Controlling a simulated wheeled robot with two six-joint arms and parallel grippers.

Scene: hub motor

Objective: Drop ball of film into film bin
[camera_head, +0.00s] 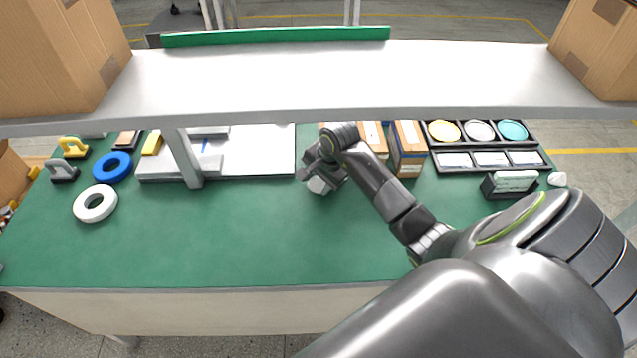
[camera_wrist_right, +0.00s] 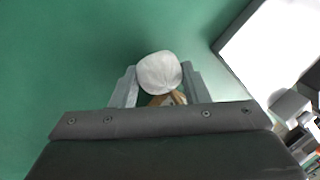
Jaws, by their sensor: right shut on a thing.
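The ball of film (camera_wrist_right: 160,70) is a whitish, rounded lump in the right wrist view. It sits between the fingertips of my right gripper (camera_wrist_right: 160,84), which is shut on it. In the head view my right gripper (camera_head: 318,180) is over the middle of the green table, and the pale ball (camera_head: 319,186) shows just below it. I cannot tell whether the ball touches the table. A small brown thing shows just behind the ball in the wrist view, and I cannot tell what it is. I cannot make out a film bin for certain. My left gripper is not in view.
A grey shelf (camera_head: 330,85) spans above the table's back, with a post (camera_head: 182,155) on the left. Small boxes (camera_head: 408,150) and a black tray (camera_head: 485,147) stand right of the gripper. Tape rolls (camera_head: 95,204) lie left. The green front table (camera_head: 220,240) is clear.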

